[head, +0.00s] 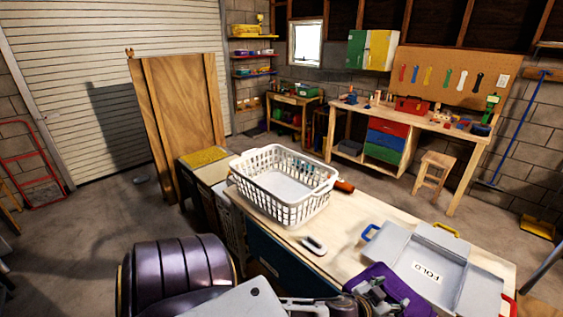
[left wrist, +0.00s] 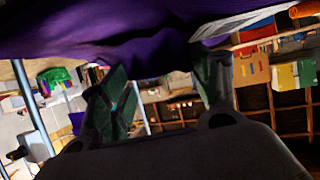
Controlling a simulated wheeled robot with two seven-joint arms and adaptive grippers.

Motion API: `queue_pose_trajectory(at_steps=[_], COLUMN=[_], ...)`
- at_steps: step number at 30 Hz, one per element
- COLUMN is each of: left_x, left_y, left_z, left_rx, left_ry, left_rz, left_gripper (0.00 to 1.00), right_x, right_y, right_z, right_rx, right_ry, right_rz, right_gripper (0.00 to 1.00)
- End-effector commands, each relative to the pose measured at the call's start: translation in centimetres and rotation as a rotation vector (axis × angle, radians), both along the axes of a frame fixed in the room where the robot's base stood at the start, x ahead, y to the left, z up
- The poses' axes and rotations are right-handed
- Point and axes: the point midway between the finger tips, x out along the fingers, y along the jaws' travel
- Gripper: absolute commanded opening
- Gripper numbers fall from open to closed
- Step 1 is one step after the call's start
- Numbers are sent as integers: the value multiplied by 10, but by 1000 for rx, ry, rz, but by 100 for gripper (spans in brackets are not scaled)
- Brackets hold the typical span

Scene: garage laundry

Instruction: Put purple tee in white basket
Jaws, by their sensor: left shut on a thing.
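The purple tee (head: 402,284) is bunched at my left gripper (head: 372,293), low in the head view, at the front edge of the workbench. My left gripper is shut on the tee. In the left wrist view, purple cloth (left wrist: 130,35) spreads across the top, against the dark fingers. The white basket (head: 290,205) is a slatted laundry basket standing upright at the left end of the bench. It looks empty and lies up and left of the gripper, well apart from the tee. My right gripper is not in view.
A grey folding board (head: 455,262) marked FOLD lies open on the bench (head: 350,225), right of the tee. A small white and dark brush-like object (head: 314,245) lies between basket and gripper.

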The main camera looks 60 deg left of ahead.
Motion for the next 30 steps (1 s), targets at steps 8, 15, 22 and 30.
queue_pose_trajectory(at_steps=[8,15,22,30], left_x=[-1,0,0,0], left_y=[1,1,1,1], left_z=[-15,-25,-29,-35], left_rx=[-1,-1,-1,-1], left_ry=[-1,-2,-2,-2], left_rz=[6,5,5,5], left_gripper=[34,34,34,34], right_x=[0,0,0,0], right_y=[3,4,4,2], right_z=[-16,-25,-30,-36], right_rx=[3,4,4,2], right_ry=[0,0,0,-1], right_rz=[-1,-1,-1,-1], right_gripper=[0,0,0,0])
